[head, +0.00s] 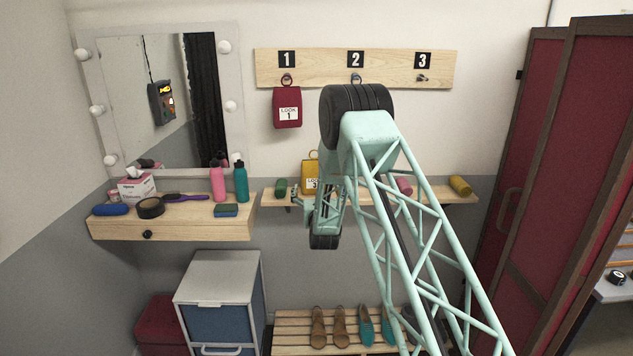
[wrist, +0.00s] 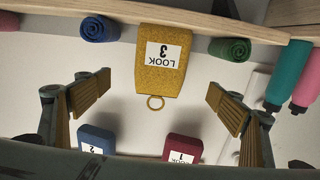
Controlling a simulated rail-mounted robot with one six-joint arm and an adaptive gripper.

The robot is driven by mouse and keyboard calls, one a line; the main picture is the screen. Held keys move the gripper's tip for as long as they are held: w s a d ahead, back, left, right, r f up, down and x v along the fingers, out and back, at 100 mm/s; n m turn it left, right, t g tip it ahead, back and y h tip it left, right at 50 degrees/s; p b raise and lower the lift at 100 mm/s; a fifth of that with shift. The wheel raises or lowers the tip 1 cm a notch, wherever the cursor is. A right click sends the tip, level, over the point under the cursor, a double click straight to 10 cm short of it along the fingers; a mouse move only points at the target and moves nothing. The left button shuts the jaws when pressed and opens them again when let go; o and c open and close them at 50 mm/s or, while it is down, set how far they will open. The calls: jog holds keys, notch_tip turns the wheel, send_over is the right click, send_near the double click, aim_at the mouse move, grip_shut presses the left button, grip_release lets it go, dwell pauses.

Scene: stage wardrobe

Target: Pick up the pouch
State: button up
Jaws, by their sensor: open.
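A yellow pouch (head: 310,172) with a ring on top and a "LOOK 3" label stands on the wall shelf. It shows upside down in the wrist view (wrist: 161,76). My gripper (wrist: 158,88) is open and empty, with one finger on each side of the yellow pouch's ring end and clear gaps to both. In the head view my arm partly covers this pouch. A red pouch (head: 287,110) labelled "LOOK 1" hangs under hook 1. A blue pouch (wrist: 96,140) labelled 2 shows in the wrist view; my arm hides it in the head view.
On the shelf (head: 436,194), a green roll (head: 281,187) and a blue roll (wrist: 98,27) flank the yellow pouch. A pink roll (head: 404,186) and a yellow roll (head: 460,185) lie farther right. A teal bottle (head: 241,183) stands on the drawer unit at left.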

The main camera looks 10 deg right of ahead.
aim_at(314, 176)
jog(key=shift+s+f, duration=0.1)
jog(key=shift+f, duration=0.2)
jog(key=shift+w+d, duration=0.15)
jog(key=shift+w, duration=1.3)
jog(key=shift+w+d, duration=0.2)
jog(key=shift+w, duration=1.2)
jog(key=shift+w+d, duration=0.15)
jog(key=shift+w, duration=1.3)
jog(key=shift+w, duration=0.15)
jog(key=shift+w+d, duration=0.1)
jog(key=shift+w, duration=2.35)
jog(key=shift+c, duration=0.7)
jog(key=c, duration=0.8)
